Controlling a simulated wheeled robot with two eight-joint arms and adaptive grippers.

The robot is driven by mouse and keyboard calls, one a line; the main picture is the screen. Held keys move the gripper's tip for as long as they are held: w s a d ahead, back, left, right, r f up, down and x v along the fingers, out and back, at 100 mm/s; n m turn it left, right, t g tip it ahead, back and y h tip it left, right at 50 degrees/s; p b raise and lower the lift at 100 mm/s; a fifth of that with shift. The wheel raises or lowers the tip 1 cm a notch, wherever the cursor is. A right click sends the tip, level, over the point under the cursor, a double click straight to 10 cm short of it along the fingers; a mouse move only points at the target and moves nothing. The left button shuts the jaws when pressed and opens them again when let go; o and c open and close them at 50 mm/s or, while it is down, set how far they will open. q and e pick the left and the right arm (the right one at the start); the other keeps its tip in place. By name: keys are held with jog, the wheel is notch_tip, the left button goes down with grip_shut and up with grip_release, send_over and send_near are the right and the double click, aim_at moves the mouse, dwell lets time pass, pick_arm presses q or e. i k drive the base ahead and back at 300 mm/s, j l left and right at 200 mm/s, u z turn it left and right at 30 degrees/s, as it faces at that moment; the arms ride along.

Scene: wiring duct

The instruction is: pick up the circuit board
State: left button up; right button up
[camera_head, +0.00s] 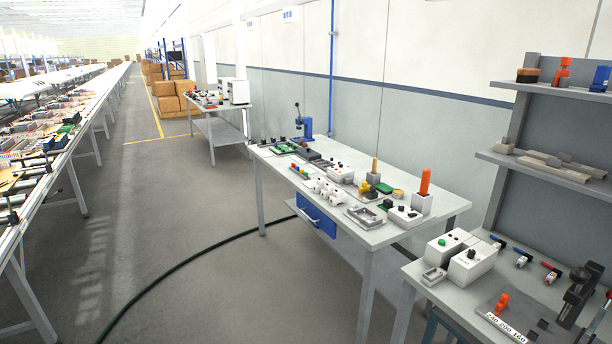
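A flat green piece (283,149) that looks like a circuit board lies at the far left end of the middle workbench (388,232). A smaller green piece (383,188) lies among parts nearer the middle of the same bench. Both are small in the view, and I cannot tell for certain which one is the circuit board. Neither of my grippers is in view.
The bench also holds a blue press (304,124), white cylinders (327,189), a metal tray (365,216) and an orange-handled tool (425,182). A second table (436,287) with white boxes stands at right. A dark cable (190,262) crosses the open floor.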

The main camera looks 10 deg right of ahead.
aim_at(388, 204)
jog(key=i+j, duration=0.1)
jog(key=i, duration=1.5)
jog(key=i+j+z, duration=0.1)
jog(key=i+z, duration=0.2)
jog(key=z, duration=0.15)
jog(key=i+j+z, duration=0.2)
jog(key=i+z, duration=0.15)
jog(key=z, duration=0.15)
jog(key=i+j+z, duration=0.25)
jog(key=z, duration=0.2)
